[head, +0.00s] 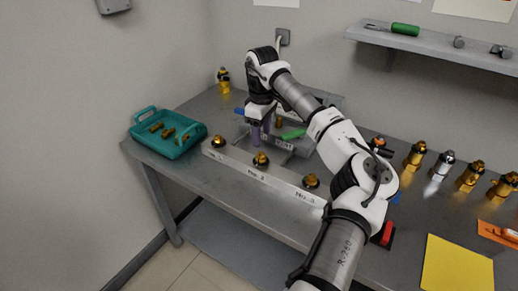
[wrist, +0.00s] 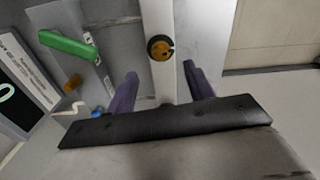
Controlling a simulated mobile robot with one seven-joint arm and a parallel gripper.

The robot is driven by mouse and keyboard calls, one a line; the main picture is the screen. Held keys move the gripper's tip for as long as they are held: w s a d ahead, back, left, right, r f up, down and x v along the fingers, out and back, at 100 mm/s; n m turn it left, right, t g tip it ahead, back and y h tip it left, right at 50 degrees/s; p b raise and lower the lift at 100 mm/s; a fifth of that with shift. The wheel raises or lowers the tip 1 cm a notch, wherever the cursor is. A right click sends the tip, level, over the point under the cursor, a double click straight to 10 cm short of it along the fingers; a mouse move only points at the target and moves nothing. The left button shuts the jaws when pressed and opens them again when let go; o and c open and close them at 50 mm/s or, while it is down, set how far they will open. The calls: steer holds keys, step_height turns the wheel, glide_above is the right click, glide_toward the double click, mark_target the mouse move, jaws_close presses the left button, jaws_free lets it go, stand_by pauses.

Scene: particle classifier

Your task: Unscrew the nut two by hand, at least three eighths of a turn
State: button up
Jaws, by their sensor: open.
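Nut two (head: 261,158) is a dark and brass-coloured nut at the middle of a pale rail (head: 285,177). Nut one (head: 218,141) is to its left and nut three (head: 311,181) to its right. My gripper (head: 261,134) is behind the rail in the head view, its purple fingers pointing down. In the wrist view, my gripper (wrist: 159,82) is open and empty. One nut (wrist: 160,47) on the rail shows beyond the fingertips, roughly midway between them and apart from both. It appears to be nut two. Its thread is hidden.
A green-handled tool (head: 293,133) lies behind the rail, right of my gripper. A teal tray (head: 147,144) with brass parts stands at left. Several brass fittings (head: 414,156) stand at right. A yellow sheet (head: 460,265) lies near the front right. Bare tabletop shows before the rail.

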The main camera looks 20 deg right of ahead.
mark_target(261, 154)
step_height(261, 154, down, 8)
steer(key=shift+r+p, duration=0.15)
steer(key=shift+p, duration=0.6)
steer(key=shift+c, duration=0.4)
steer(key=c, duration=0.9)
steer(key=shift+n, duration=0.3)
